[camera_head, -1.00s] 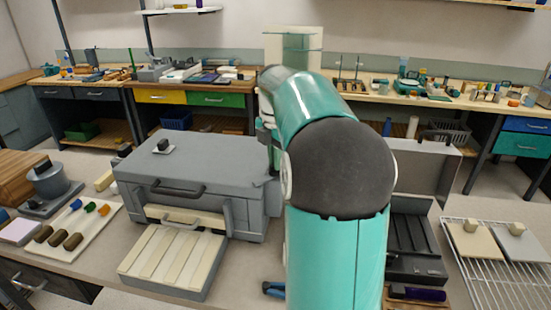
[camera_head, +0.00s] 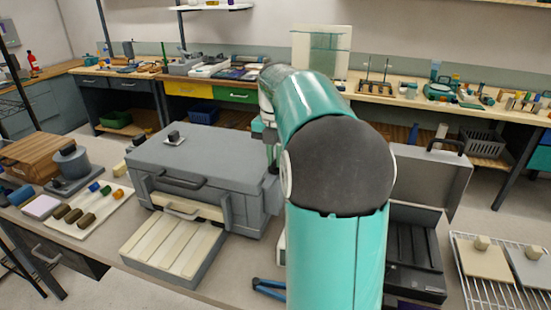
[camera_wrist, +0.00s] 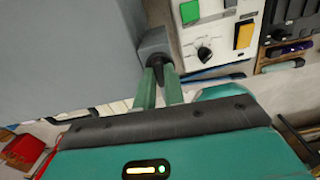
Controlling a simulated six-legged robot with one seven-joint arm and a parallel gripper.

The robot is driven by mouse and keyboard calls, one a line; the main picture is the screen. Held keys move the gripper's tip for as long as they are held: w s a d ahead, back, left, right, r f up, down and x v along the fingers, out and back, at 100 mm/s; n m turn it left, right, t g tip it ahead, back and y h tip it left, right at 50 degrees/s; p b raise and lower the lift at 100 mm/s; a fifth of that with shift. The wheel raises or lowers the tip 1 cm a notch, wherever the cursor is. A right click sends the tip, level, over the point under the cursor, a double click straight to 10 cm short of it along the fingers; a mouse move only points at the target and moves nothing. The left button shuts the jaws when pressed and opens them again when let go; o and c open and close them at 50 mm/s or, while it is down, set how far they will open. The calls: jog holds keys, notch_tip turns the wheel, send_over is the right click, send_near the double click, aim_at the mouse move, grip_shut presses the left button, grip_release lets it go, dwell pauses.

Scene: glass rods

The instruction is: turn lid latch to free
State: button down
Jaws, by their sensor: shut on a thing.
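The grey lidded box (camera_head: 205,160) stands on the bench left of my arm, its lid down; its side fills the upper left of the wrist view (camera_wrist: 65,50). A dark grey latch block (camera_wrist: 153,42) sits at its edge, with a dark stub (camera_wrist: 160,64) below. My gripper (camera_wrist: 160,72) has its two green fingers shut at this stub, seemingly on the latch. How far the latch is turned I cannot tell. In the head view my arm hides the latch and gripper.
A tray with pale strips (camera_head: 174,250) stands out in front of the box. A white panel with a knob (camera_wrist: 205,53) and green and yellow buttons is close right of my gripper. A black open case (camera_head: 415,250) and wire rack (camera_head: 475,287) stand right.

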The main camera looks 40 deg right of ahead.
jog(key=shift+a+n, duration=0.1)
jog(key=shift+n, duration=0.3)
jog(key=c, duration=1.5)
grip_release()
jog(key=shift+r, duration=0.15)
notch_tip(320, 180, up, 14)
jog(key=shift+f, duration=0.25)
